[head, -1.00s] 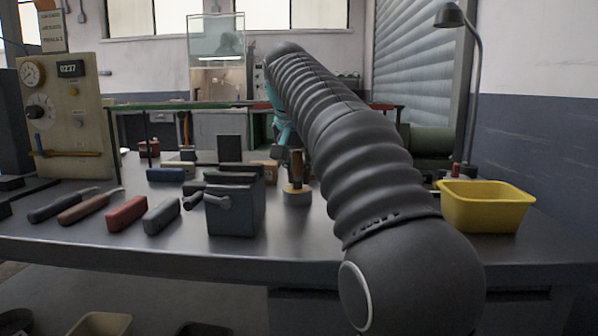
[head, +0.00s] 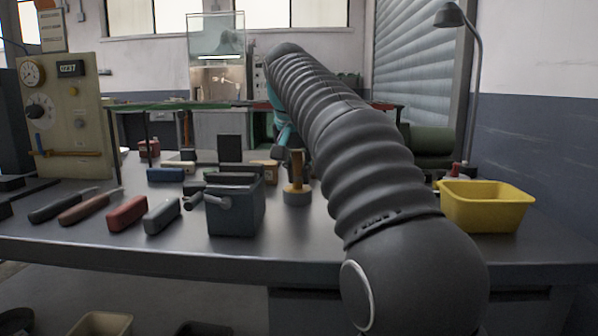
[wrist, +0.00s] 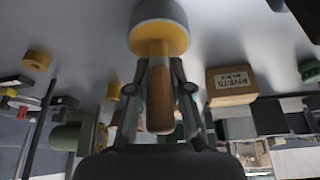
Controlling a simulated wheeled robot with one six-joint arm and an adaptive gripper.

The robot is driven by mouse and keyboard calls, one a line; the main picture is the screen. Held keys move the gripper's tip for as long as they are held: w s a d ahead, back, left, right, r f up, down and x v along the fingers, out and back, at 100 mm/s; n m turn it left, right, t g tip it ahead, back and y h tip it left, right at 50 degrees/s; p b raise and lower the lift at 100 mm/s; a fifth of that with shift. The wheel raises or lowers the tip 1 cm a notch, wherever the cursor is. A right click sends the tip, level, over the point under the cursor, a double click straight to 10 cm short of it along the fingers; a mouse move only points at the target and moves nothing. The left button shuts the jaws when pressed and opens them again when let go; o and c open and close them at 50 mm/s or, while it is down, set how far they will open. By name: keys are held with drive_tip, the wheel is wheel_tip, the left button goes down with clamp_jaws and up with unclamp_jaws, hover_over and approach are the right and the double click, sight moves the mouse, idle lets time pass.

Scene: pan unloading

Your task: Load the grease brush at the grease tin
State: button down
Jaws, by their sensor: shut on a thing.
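The grease brush (head: 296,168) stands upright at the grease tin (head: 297,197), a short round grey tin on the table behind the blue-grey box. In the wrist view, the brush's orange-brown handle (wrist: 157,108) lies between the fingers of my gripper (wrist: 160,66), which is shut on it. The grey tin (wrist: 160,38) is just beyond the fingertips, in line with the handle. The bristles are hidden. In the head view my dark ribbed arm covers most of the gripper.
A blue-grey box (head: 236,212) stands in front of the tin, to its left. A rivets carton (wrist: 231,84) is close beside the gripper in the wrist view. A yellow bin (head: 486,207) stands at right. Several tools lie at left.

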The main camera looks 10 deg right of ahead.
drive_tip(key=shift+f, duration=0.1)
drive_tip(key=shift+r+p, duration=1)
drive_tip(key=shift+r, duration=2.55)
